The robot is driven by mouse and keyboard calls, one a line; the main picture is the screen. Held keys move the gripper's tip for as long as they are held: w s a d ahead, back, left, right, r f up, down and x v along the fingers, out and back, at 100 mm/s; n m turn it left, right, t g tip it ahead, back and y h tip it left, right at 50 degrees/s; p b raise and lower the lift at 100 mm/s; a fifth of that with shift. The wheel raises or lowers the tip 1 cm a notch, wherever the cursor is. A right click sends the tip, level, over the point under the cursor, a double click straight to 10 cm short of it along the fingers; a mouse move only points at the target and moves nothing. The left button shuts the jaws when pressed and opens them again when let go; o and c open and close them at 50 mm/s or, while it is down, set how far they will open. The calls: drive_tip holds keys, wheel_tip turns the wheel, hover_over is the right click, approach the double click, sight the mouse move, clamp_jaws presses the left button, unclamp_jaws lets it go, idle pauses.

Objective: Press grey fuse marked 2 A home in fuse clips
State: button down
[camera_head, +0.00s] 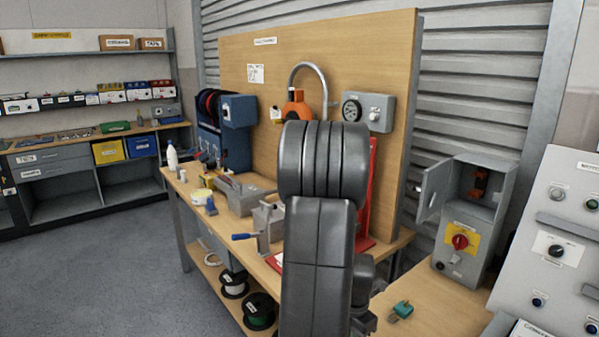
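I cannot make out a grey fuse marked 2 A in this view. A grey switch box (465,252) with its door (433,190) swung open stands on the bench at the right. An orange and dark fitting (480,183) sits inside its upper opening; whether it is the fuse clips I cannot tell. A red rotary knob (460,241) on a yellow plate is on the box's lower front. My dark arm fills the middle of the view, and my gripper cannot be made out; it seems hidden behind the arm's own links.
A small teal and brown part (402,310) lies on the bare wooden bench (440,305) before the box. A grey control panel (560,230) stands far right. A workbench with a wooden backboard (340,45), a vise (265,225) and tools lies behind my arm. Floor at left is clear.

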drive_tip(key=shift+r, duration=0.1)
drive_tip(key=shift+r+p, duration=2.25)
drive_tip(key=shift+r, duration=0.7)
